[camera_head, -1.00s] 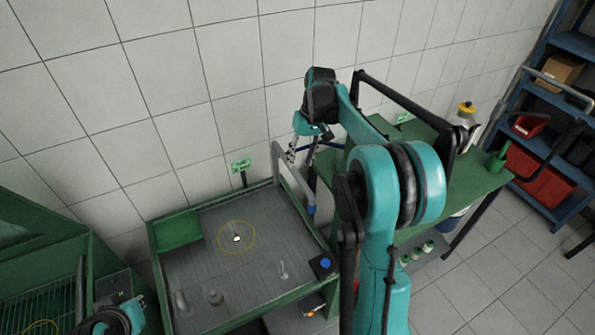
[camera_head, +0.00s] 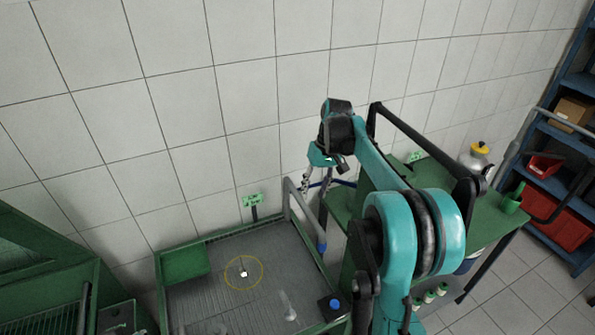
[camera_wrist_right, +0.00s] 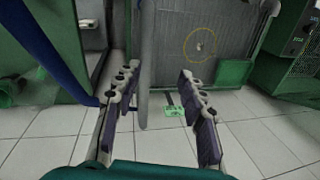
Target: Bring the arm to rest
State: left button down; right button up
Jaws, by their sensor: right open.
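My right gripper (camera_head: 314,186) hangs at the end of my raised teal arm, near the tiled wall between the wash tray and the green bench. In the right wrist view its two fingers (camera_wrist_right: 160,95) are spread wide with nothing between them. A small white part (camera_head: 243,273) inside a yellow ring lies on the grey tray floor, and it also shows in the right wrist view (camera_wrist_right: 199,47), beyond the fingers. My left gripper is not seen in the head view.
The green-rimmed wash tray (camera_head: 160,290) has a bent grey pipe (camera_head: 303,215) at its right end, close to my right gripper. A green bench (camera_head: 485,222) stands to the right, with a bottle (camera_head: 477,160) on it. Blue shelves (camera_head: 565,185) stand far right.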

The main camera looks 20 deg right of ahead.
jog(key=s+a+f+t+h+b, duration=0.25)
jog(key=s+a+f+b, duration=0.35)
jog(key=s+a+b, duration=0.4)
jog(key=s+a+f+t+b, duration=0.2)
jog(key=s+f+b, duration=0.1)
jog(key=s+f, duration=0.3)
jog(key=s+a+f+n+t+b, duration=0.1)
jog(key=s+a+f+t+b, duration=0.1)
jog(key=s+f, duration=0.4)
jog(key=shift+s+a+f+b, duration=0.25)
jog(key=shift+a+f+b, duration=0.2)
jog(key=shift+f+b, duration=0.4)
